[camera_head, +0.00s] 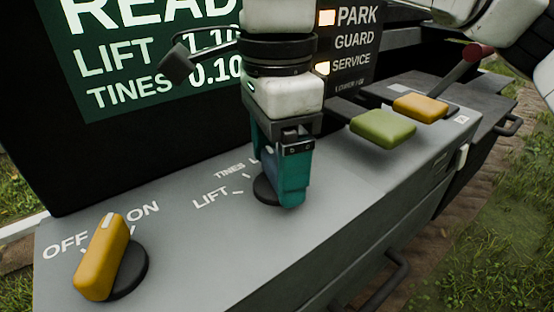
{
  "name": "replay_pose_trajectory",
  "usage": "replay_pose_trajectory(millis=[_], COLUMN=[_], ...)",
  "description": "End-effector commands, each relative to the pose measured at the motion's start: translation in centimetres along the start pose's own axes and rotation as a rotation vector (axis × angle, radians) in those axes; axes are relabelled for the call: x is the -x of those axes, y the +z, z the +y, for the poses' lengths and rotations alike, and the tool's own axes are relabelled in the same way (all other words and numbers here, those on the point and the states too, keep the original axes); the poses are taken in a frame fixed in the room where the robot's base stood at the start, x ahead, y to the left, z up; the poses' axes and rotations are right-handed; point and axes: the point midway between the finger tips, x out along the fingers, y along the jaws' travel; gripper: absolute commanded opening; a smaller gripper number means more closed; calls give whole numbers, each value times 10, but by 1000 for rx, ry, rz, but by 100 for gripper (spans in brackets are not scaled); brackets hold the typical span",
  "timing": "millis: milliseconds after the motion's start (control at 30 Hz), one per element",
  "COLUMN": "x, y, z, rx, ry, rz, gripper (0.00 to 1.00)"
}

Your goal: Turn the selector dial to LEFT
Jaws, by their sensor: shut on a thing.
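My gripper (281,178) points down with teal fingers over the selector dial, in the middle of the grey console. It is shut on the dial's knob, which the fingers mostly hide. The dial's dark round base (263,191) shows at the left of the fingertips. Printed labels LIFT (211,198) and TINES (230,170) lie to the left of and behind the dial, with short tick marks. A further label beginning with L is cut off by the fingers. The knob's pointing direction cannot be seen.
A yellow OFF/ON knob (101,258) stands at the console's (190,265) front left. A green pad (383,129), a yellow pad (420,107) and a red-knobbed lever (478,54) are at the right. A dark display (150,60) stands behind.

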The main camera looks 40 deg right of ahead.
Motion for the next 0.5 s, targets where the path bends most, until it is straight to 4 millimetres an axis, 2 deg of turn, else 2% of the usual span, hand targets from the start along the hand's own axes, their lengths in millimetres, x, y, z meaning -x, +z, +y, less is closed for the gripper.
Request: replay_pose_trajectory(millis=[500], x=[1], y=[0], z=[-1], rx=[-71], ry=[-2], rz=[-3], gripper=[51])
